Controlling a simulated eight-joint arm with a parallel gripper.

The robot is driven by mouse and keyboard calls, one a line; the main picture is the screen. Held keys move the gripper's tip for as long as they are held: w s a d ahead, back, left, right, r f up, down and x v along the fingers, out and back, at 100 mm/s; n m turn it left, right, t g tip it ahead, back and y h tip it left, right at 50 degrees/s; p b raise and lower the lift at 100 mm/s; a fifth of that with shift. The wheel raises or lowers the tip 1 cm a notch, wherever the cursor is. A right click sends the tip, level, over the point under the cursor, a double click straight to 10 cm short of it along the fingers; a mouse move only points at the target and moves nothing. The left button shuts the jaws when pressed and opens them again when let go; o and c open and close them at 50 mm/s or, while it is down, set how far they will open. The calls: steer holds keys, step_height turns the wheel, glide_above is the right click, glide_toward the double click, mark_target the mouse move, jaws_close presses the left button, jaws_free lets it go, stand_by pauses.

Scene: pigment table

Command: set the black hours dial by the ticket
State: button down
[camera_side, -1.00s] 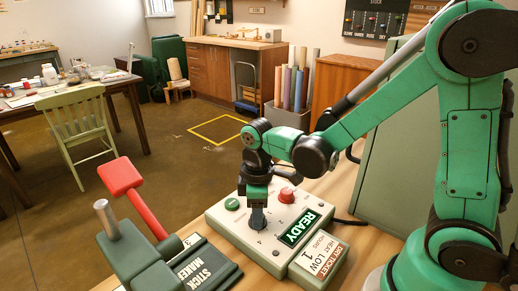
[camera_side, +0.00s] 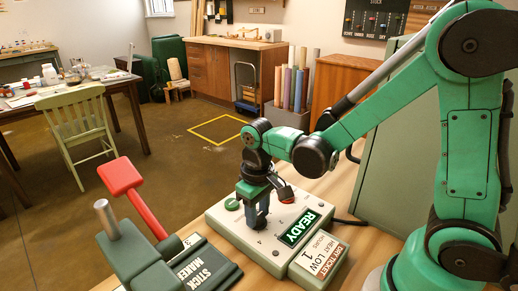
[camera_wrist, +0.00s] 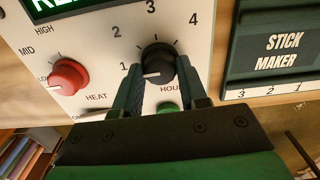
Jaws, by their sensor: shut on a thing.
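The black hours dial (camera_wrist: 158,60) is on the pale control box (camera_side: 222,225), with numbers 1 to 4 around it. Its white mark points left in the wrist view, close to the 1. My gripper (camera_wrist: 159,72) is shut on the dial, one finger on each side. In the side view my gripper (camera_side: 259,220) points down at the box and hides most of the dial. The ticket (camera_side: 320,257) stands at the box's front right side and reads "DRY TICKET, HEAT LOW, 1 HOURS".
The red heat knob (camera_wrist: 68,76) sits beside the dial, partly hidden in the side view. A green button (camera_wrist: 167,106) shows between my fingers. A green READY display (camera_side: 300,227) is on the box. The stick maker (camera_side: 205,268) with its red lever (camera_side: 132,190) stands left.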

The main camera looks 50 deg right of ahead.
mark_target(258, 216)
stand_by(0.3)
steer(key=shift+c, duration=2.4)
jaws_free()
steer(key=shift+r, duration=2.8)
steer(key=s+r+t, duration=0.1)
steer(key=t, duration=0.1)
steer(key=s+d+r+t, duration=0.1)
steer(key=t, duration=0.1)
steer(key=r+t, duration=0.1)
steer(key=t, duration=0.2)
steer(key=shift+s+d+r, duration=0.4)
